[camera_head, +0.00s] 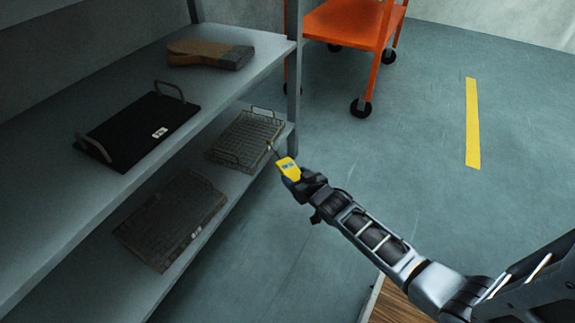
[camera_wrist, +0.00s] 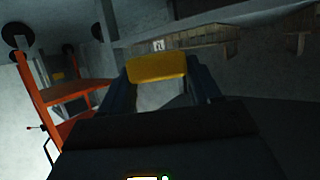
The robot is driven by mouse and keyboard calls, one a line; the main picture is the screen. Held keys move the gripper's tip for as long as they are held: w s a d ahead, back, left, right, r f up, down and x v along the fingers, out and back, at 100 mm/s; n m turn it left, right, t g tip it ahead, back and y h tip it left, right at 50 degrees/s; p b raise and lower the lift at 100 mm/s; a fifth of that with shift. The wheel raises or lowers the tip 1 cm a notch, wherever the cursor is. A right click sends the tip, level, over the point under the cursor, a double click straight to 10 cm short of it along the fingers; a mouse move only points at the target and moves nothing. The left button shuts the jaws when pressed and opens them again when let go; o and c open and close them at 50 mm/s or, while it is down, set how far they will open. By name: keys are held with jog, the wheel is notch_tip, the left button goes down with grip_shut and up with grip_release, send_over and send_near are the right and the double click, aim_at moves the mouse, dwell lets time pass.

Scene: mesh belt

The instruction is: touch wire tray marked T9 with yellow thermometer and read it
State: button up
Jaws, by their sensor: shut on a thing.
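My gripper (camera_head: 303,181) is shut on the yellow thermometer (camera_head: 289,168), which has a small display and a thin probe pointing up and left. In the wrist view the yellow thermometer (camera_wrist: 157,67) sits between the two dark fingers. A wire tray (camera_head: 245,138) with raised handles stands on the lower shelf, just left of the probe. The probe end is close to its right edge; I cannot tell whether they touch. A second, darker wire mesh tray (camera_head: 172,222) lies nearer on the same shelf. I see no readable T9 mark on either, and the thermometer's reading is too small to make out.
On the upper shelf (camera_head: 225,85) lie a black tray (camera_head: 130,130) with two handles and a small white label, and a brown and grey object (camera_head: 210,54). A grey post (camera_head: 294,75) stands at the shelf corner. An orange cart (camera_head: 350,22) stands behind. The floor right is clear.

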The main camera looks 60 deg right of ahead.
jog(key=shift+r+p, duration=2.65)
jog(key=shift+r, duration=0.45)
